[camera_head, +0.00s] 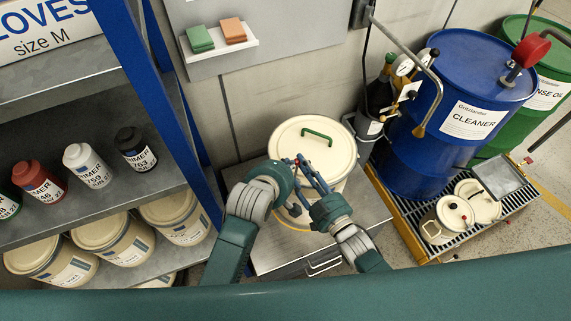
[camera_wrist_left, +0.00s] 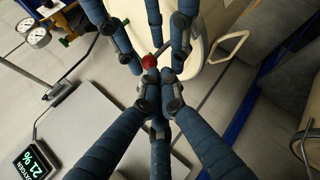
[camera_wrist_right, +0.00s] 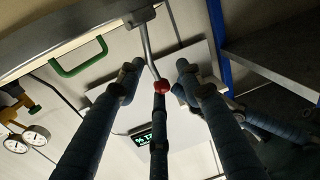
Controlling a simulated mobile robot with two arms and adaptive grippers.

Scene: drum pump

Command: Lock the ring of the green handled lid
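The cream drum (camera_head: 345,163) stands on a grey cabinet, its lid (camera_head: 285,140) bearing a green handle (camera_head: 317,137). The handle also shows in the right wrist view (camera_wrist_right: 78,62). A metal lever with a red ball (camera_wrist_right: 162,87) sticks out from the ring at the rim; the ball also shows in the left wrist view (camera_wrist_left: 150,62). My left gripper (camera_wrist_left: 160,80) has its fingertips together just beside the ball; whether they touch it is unclear. My right gripper (camera_wrist_right: 158,80) has its fingers spread around the lever end. In the head view both grippers hide part of the drum's front.
A shelf with bottles (camera_head: 88,165) and cream pails (camera_head: 110,238) is at the left. A blue CLEANER drum (camera_head: 455,95) and small containers (camera_head: 447,220) stand on a grated pallet at the right. Sponges lie on a wall ledge (camera_head: 215,52) behind.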

